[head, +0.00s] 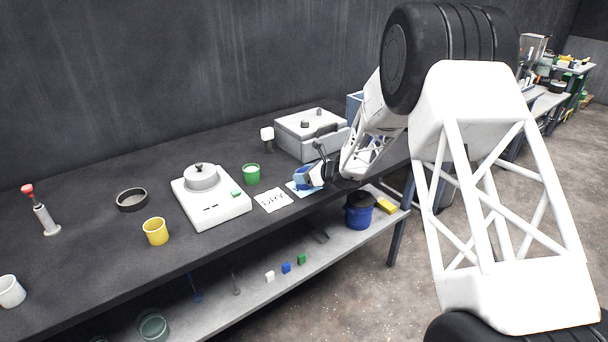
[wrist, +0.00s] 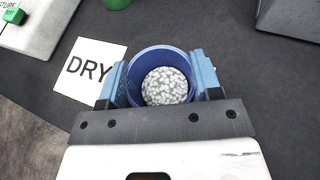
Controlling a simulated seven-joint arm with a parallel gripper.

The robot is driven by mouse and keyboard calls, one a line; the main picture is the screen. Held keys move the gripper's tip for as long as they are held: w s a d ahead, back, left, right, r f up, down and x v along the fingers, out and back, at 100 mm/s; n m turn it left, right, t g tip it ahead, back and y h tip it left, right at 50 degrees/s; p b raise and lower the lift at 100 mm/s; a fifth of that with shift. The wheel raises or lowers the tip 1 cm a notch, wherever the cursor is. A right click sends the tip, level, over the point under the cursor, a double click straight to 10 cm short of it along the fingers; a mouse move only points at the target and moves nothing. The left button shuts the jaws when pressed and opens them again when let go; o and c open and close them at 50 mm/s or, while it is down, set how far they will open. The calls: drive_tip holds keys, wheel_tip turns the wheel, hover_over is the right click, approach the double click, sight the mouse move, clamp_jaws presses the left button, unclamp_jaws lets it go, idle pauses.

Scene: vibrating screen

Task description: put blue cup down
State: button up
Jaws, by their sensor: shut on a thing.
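The blue cup (wrist: 164,58) is upright between the fingers of my gripper (wrist: 163,82) in the wrist view. It holds grey-white speckled grains. My gripper is shut on the cup, with one finger on each side of it. In the head view the blue cup (head: 302,176) shows at the end of my arm, near the front edge of the table, partly hidden by my gripper (head: 316,174). Whether its base touches the surface I cannot tell.
A white card reading DRY (wrist: 90,68) lies left of the cup. The green cup (head: 251,174), yellow cup (head: 156,232), white cup (head: 11,291), white machine (head: 211,205) and grey box (head: 310,135) stand on the dark table (head: 95,255). A lower shelf (head: 240,299) holds several small items.

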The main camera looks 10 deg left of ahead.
drive_tip(key=o, duration=1.2)
drive_tip(key=shift+r, duration=0.1)
drive_tip(key=shift+d+r, duration=0.15)
drive_tip(key=v, duration=1.1)
drive_tip(key=shift+s+d+r, duration=0.1)
drive_tip(key=shift+s+d, duration=0.05)
drive_tip(key=shift+d, duration=0.1)
